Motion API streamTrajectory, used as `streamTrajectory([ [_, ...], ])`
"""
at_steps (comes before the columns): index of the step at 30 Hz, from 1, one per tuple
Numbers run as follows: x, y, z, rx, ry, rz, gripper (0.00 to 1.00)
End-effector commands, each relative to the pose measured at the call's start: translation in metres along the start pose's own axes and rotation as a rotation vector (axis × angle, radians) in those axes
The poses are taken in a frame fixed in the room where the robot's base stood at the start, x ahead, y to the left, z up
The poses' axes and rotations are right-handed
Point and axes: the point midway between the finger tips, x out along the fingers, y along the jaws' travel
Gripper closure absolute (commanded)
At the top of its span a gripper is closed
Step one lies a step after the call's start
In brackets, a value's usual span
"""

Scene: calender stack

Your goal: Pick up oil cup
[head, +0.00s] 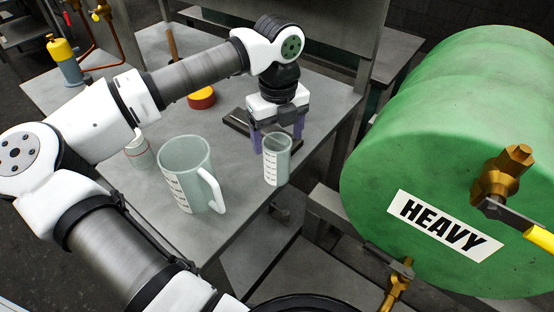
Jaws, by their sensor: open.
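A small translucent cup with measuring marks (277,165), which looks like the oil cup, stands upright near the right edge of the grey metal table (243,205). My gripper (278,142) points down at the cup, with its purple fingers spread. The fingers show on either side of the cup's upper part, and the cup overlaps them in the picture. I cannot tell whether they touch it or are just behind it. A larger translucent jug with a handle (183,170) stands to the left of the cup.
Another pale vessel (139,152) is partly hidden by my arm. A dark flat block (236,124) lies behind the gripper, and a red and yellow round thing (202,98) is farther back. A large green drum marked HEAVY (430,150), with brass valves, fills the right side.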

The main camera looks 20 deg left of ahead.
Motion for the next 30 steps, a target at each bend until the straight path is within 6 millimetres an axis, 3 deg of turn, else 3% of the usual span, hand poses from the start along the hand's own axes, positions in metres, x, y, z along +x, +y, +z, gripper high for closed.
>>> streamTrajectory([
  [9,0.039,0.002,0.0,0.0,0.002,0.0,0.23],
  [17,0.042,0.002,0.001,0.0,0.001,0.0,0.24],
  [27,0.042,0.002,0.001,0.0,0.001,0.0,0.68],
  [30,0.042,0.002,0.001,0.0,0.001,0.0,0.71],
])
